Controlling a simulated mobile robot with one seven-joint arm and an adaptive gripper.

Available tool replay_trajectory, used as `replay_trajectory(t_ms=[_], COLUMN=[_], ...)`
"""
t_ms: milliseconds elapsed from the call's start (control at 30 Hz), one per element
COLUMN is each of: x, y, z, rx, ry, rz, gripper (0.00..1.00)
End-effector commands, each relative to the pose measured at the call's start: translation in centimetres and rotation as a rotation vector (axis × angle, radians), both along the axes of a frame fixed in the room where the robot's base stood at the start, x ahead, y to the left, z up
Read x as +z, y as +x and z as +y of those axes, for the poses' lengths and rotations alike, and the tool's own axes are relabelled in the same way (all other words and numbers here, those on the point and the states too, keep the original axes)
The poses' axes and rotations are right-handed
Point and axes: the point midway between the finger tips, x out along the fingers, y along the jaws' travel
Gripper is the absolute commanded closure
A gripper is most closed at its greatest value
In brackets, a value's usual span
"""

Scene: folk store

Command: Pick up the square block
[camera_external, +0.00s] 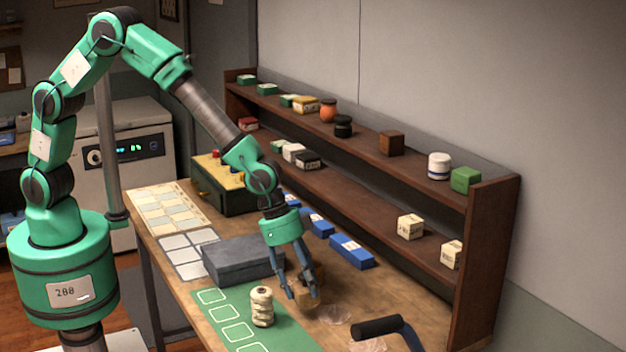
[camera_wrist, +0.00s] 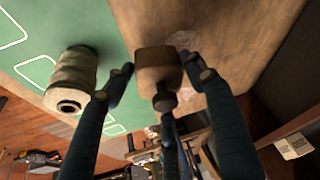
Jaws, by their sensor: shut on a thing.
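A brown wooden square block (camera_wrist: 157,62) sits between the fingertips of my gripper (camera_wrist: 162,78) in the wrist view. My gripper (camera_external: 304,294) points down over the workbench in the external view, shut on the block (camera_external: 304,303). A dark finger pad covers part of the block's near side in the wrist view. I cannot tell whether the block touches the bench or hangs just above it.
A cream twine spool (camera_external: 262,307) stands close left on the green mat (camera_external: 232,312). A grey box (camera_external: 240,262) and blue boxes (camera_external: 350,252) lie nearby. A black-handled tool (camera_external: 377,327) is at the front right. A wooden shelf (camera_external: 390,172) lines the back.

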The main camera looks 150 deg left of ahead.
Motion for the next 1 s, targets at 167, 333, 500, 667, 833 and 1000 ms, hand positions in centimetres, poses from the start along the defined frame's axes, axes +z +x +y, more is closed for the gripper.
replay_trajectory(t_ms=[167, 333, 500, 667, 833, 1000], x=[0.3, 0.2, 0.2, 0.2, 0.2, 0.3], y=[-1.0, -1.4, -1.5, -1.5, -1.5, -1.5], z=[-0.9, -1.2, -1.3, -1.3, -1.3, -1.3], rx=[-0.001, -0.001, -0.001, -0.001, -0.001, 0.0], ry=[0.002, 0.001, 0.002, 0.002, 0.002, 0.001], rz=[-0.001, 0.001, 0.0, 0.0, 0.0, 0.0], gripper=[0.91, 0.91, 0.91, 0.91, 0.91, 0.91])
